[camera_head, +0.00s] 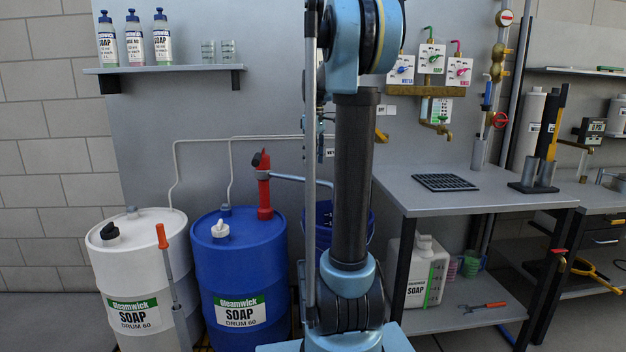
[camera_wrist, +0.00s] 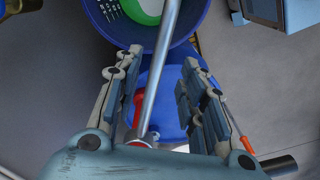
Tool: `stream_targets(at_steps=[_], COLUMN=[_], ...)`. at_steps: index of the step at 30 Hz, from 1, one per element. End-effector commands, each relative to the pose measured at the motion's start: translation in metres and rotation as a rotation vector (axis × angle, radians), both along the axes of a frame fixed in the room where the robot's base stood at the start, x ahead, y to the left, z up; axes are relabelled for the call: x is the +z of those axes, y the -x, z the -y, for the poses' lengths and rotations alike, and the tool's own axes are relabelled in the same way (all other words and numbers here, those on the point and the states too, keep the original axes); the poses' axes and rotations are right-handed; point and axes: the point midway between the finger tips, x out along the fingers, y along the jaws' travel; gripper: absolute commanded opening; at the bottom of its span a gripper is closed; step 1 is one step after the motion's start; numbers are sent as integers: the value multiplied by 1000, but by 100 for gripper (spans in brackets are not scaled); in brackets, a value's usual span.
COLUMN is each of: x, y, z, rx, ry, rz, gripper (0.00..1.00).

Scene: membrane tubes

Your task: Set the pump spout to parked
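The red hand pump (camera_head: 264,188) stands upright on top of the blue soap drum (camera_head: 238,280). Its grey spout (camera_head: 287,177) points right, toward the blue bucket (camera_head: 323,212), and its far part is hidden behind my arm. In the wrist view the spout (camera_wrist: 160,75) runs lengthwise between the fingers of my gripper (camera_wrist: 160,95) and passes over the bucket (camera_wrist: 116,28). The fingers are open on both sides of the spout, with gaps showing. Part of the red pump (camera_wrist: 137,110) shows beside the left finger. My gripper is hidden in the head view.
A white soap drum (camera_head: 140,260) with an orange-handled tool (camera_head: 166,260) leaning on it stands left of the blue drum. A grey bench (camera_head: 470,190) with a drain grate (camera_head: 446,182) is at right. A shelf (camera_head: 165,68) with bottles hangs above.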

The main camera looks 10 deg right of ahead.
Motion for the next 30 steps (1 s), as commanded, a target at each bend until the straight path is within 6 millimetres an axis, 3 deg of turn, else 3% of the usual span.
stream_targets(at_steps=[6,12,26,27,30], x=[-38,-62,-74,-74,-74], y=[0,1,1,1,1], z=[0,-1,-1,-1,-1], rx=[0,0,0,0,0], ry=[0,0,0,0,0], rz=[0,0,0,0,0], gripper=[37,37,37,35,12])
